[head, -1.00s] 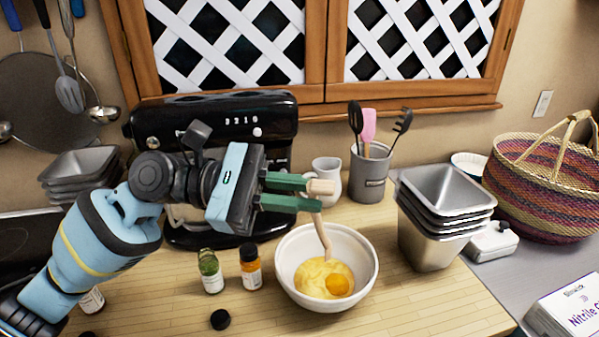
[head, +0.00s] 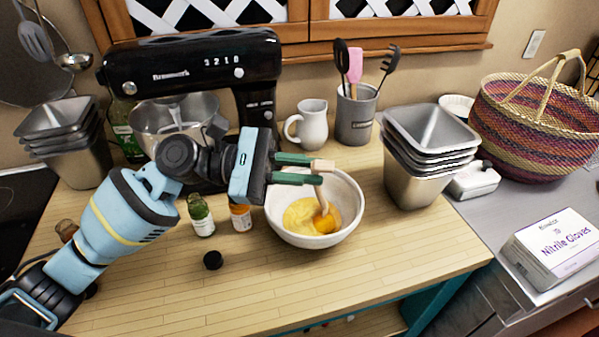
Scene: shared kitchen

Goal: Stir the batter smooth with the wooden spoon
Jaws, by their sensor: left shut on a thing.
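A white bowl (head: 345,230) stands on the wooden counter and holds yellow batter (head: 298,215) with a darker orange egg yolk patch (head: 327,224) at its right side. My left gripper (head: 313,171), with green fingers, is shut on the upper part of the wooden spoon (head: 321,195) above the bowl. The spoon points down into the bowl and its lower end is in the batter at the yolk, so its tip is hidden. My right gripper is not in view.
Behind are a black mixer (head: 190,65), a white jug (head: 309,125) and a utensil crock (head: 355,118). Stacked metal tins (head: 418,178) stand right. The front counter is clear.

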